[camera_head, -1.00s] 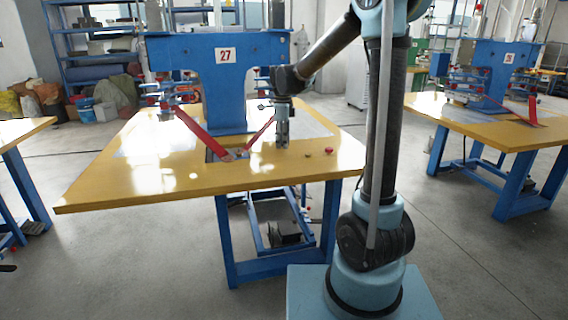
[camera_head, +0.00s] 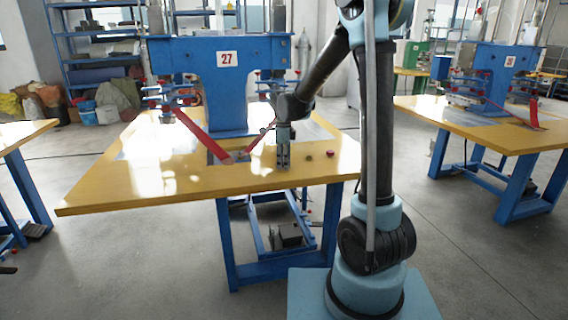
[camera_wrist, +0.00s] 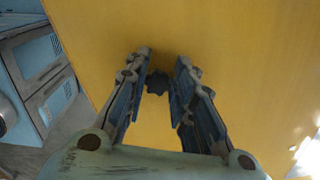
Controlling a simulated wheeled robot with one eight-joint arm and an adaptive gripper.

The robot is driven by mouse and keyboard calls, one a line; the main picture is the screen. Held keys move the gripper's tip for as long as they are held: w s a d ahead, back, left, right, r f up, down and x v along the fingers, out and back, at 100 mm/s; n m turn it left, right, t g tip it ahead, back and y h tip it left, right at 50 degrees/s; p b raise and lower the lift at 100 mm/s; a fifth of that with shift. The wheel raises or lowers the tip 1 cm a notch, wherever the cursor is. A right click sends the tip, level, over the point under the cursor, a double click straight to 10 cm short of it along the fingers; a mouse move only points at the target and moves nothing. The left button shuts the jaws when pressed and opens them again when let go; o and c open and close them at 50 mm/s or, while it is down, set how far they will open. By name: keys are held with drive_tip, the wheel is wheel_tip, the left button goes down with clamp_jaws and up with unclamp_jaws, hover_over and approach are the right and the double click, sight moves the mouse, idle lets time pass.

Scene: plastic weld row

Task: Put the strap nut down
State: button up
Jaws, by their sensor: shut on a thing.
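The strap nut (camera_wrist: 157,83) is a small dark, knob-shaped piece with a lobed edge. In the wrist view it sits between the fingertips of my gripper (camera_wrist: 160,72), which is shut on it. In the head view my gripper (camera_head: 283,165) points down at the front part of the yellow table top (camera_head: 110,188), right of the red straps. The nut cannot be made out there. The fingertips are low, close to the table; whether the nut touches the surface I cannot tell.
A small olive-brown piece (camera_head: 309,156) and a small red piece (camera_head: 330,153) lie on the table just right of my gripper. The blue machine marked 27 (camera_head: 227,85) stands behind, with red straps (camera_head: 203,135) hanging to the table. The table's front left is clear.

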drive_tip(key=o, duration=1)
wheel_tip(320, 180, up, 12)
drive_tip(key=s+d+n, duration=0.5)
drive_tip(key=s+d, duration=0.3)
drive_tip(key=d, duration=0.1)
drive_tip(key=shift+s+d+f+n+t, duration=0.35)
drive_tip(key=shift+s+d+f+n, duration=2)
drive_tip(key=shift+s, duration=1.6)
drive_tip(key=shift+s+d+f+n+t, duration=0.4)
drive_tip(key=shift+s+d+f+n, duration=1.95)
drive_tip(key=shift+s, duration=1.65)
drive_tip(key=shift+s+d+f+n+t, duration=0.35)
drive_tip(key=shift+s+d+f+n, duration=1.95)
drive_tip(key=shift+s, duration=1.65)
